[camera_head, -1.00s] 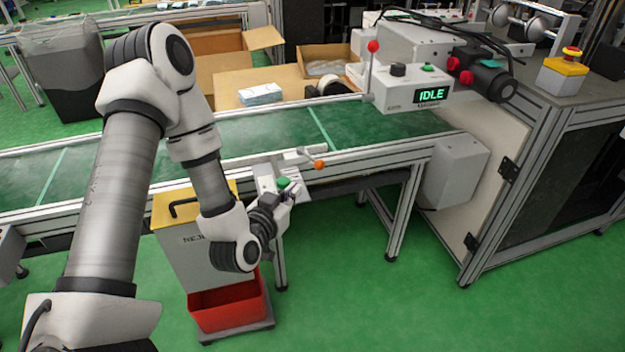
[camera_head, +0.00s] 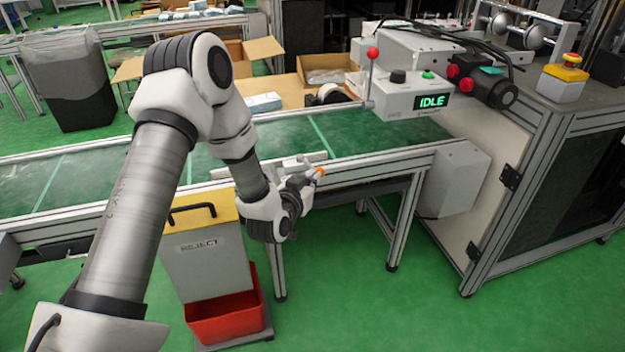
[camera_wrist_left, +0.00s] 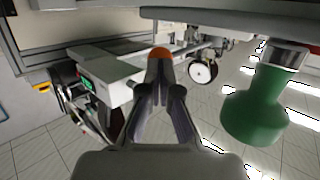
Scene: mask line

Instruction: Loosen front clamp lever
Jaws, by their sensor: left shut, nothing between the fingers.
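The front clamp lever has an orange tip (camera_head: 320,171) and sits at the front rail of the conveyor. My left gripper (camera_head: 312,180) is shut and empty, with its fingertips right at the orange tip. In the left wrist view the fingers (camera_wrist_left: 161,85) point at the orange knob (camera_wrist_left: 160,52), which shows just past the fingertips. I cannot tell whether they touch it. The lever's arm is mostly hidden behind the gripper. A green knob (camera_wrist_left: 258,108) hangs to the right in the left wrist view, beside the fingers. My right gripper is not in view.
The conveyor belt (camera_head: 230,150) runs behind the clamp. A control box reading IDLE (camera_head: 410,101) stands above it, with a red-ball lever (camera_head: 372,54). A grey REJECT bin (camera_head: 200,255) with a red tray (camera_head: 225,318) stands below my left arm. The floor to the right is clear.

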